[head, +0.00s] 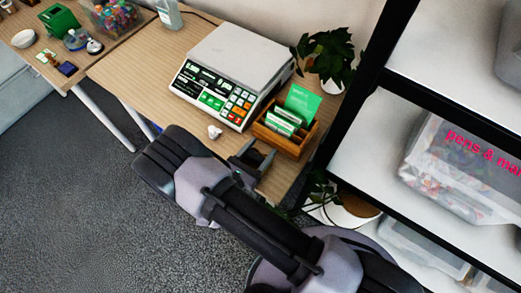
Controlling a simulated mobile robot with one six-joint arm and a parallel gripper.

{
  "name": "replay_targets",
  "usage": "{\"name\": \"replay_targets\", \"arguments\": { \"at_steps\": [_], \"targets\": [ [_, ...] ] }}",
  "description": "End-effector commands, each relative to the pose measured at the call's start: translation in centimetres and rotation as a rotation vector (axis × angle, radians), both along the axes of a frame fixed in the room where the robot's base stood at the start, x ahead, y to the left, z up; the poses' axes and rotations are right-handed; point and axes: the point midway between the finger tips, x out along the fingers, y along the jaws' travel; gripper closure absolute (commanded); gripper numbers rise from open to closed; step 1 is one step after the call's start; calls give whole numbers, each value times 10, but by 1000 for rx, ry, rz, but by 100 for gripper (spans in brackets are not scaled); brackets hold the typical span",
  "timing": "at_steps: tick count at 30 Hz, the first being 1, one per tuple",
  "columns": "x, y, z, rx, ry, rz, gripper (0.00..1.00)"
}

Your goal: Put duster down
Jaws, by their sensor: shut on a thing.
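My gripper (257,157) is over the front right part of the wooden desk (135,75), just in front of a wooden box of cards. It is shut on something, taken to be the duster. The duster itself cannot be made out; my wrist and the dark fingers hide what is between them. I cannot tell whether the held thing touches the desk.
A white counting scale (235,70) fills the desk's middle. The wooden card box (287,130) and a potted plant (328,55) stand right of it. A small white crumpled thing (214,132) lies before the scale. A black-framed shelf (352,110) with bins borders the right.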

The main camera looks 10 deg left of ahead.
Motion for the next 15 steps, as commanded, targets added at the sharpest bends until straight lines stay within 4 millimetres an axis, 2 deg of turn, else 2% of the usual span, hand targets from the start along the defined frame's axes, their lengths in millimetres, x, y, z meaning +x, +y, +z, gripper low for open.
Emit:
{"name": "replay_targets", "arguments": {
  "at_steps": [4,5,8,15],
  "targets": [
    [0,0,-3,0,0,0,100],
    [0,0,-3,0,0,0,39],
    [0,0,-2,0,0,0,19],
    [0,0,-2,0,0,0,19]
  ]
}}
